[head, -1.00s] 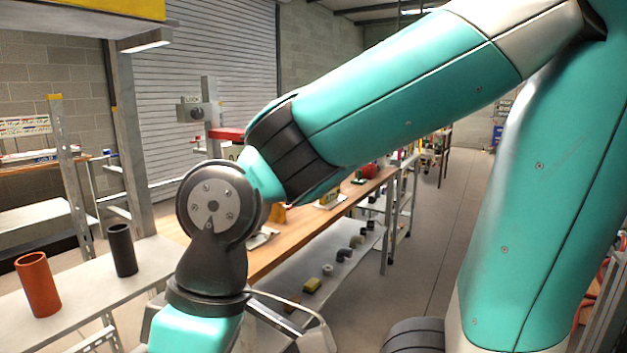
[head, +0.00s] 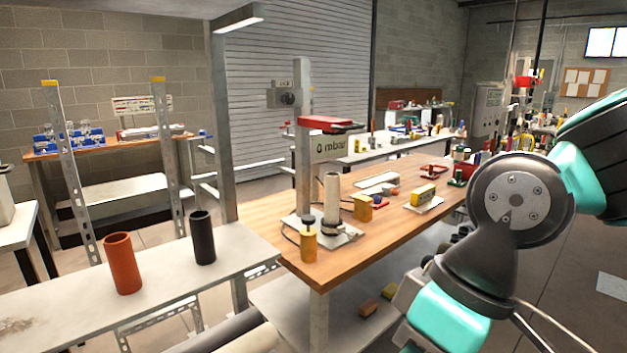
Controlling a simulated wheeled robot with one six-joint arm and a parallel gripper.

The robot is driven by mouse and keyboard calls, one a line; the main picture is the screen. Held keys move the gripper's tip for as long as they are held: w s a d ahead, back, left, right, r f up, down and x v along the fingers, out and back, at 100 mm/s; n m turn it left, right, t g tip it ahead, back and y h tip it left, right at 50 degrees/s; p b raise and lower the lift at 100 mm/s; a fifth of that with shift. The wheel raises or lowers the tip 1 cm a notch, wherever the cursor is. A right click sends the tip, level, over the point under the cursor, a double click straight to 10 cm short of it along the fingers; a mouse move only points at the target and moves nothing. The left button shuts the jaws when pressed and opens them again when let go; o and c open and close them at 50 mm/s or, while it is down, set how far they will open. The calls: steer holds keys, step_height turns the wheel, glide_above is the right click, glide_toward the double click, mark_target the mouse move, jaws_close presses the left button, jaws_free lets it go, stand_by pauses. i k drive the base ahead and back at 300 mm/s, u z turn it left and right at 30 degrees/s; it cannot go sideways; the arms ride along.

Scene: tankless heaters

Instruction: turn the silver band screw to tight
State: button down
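I cannot make out a silver band screw in the head view. A dark pipe piece (head: 202,238) and an orange pipe piece (head: 123,264) stand upright on the grey shelf at the left, apart from each other. My arm shows at the right, with teal links and dark joints. My gripper is outside the picture, below or behind the visible wrist part, so its fingers are hidden.
The grey shelf (head: 60,307) fills the lower left. Open floor (head: 592,262) lies at the right.

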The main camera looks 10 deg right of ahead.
mark_target(353, 236)
steer(key=u, duration=0.55)
steer(key=k, duration=1.3)
steer(key=z, duration=0.1)
steer(key=i, duration=0.6)
steer(key=z, duration=0.9)
steer(key=i, duration=0.8)
steer(key=u, duration=0.5)
steer(key=i, duration=0.7)
steer(key=u, duration=0.65)
steer(key=i, duration=0.55)
